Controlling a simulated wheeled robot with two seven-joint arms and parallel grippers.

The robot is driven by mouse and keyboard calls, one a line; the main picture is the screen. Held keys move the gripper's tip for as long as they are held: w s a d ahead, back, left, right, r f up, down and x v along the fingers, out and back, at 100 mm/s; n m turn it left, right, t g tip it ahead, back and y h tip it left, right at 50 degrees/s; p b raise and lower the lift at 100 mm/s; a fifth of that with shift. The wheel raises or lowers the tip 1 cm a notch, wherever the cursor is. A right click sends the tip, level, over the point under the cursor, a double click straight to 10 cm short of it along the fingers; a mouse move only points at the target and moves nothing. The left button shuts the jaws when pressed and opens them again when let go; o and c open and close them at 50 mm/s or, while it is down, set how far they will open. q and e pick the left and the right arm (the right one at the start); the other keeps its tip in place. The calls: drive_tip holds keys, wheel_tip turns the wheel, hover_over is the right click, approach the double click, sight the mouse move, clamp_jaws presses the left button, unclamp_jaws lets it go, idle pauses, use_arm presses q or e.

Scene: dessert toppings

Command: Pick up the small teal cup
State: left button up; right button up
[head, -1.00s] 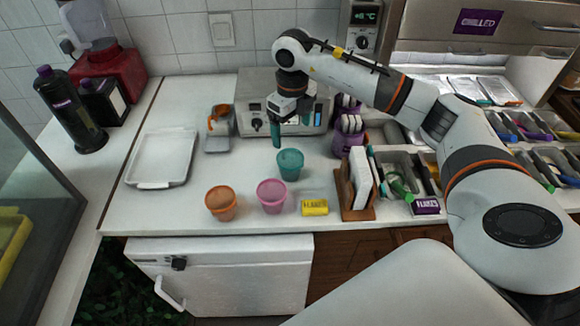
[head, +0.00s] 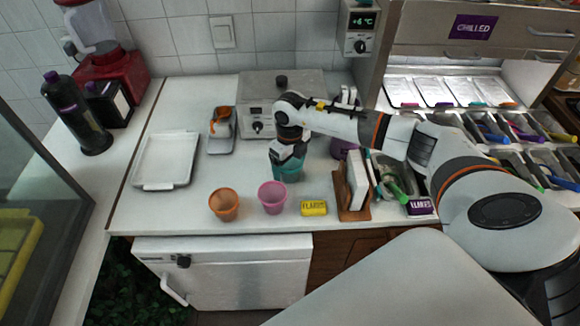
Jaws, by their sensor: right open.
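The small teal cup (head: 288,174) stands on the white counter, behind the pink cup (head: 272,198). My right gripper (head: 287,160) points down at the teal cup, and its black jaws overlap the cup's rim. The gripper hides the cup's top and back. The jaws are open; I cannot tell whether a finger is inside the cup or touching its wall. My left gripper is not in view.
An orange cup (head: 224,204) and a yellow box (head: 314,208) stand near the counter's front edge. A wooden holder (head: 354,195) is to the right. A steel appliance (head: 258,119) is behind.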

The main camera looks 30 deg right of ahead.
drive_tip(key=c, duration=1)
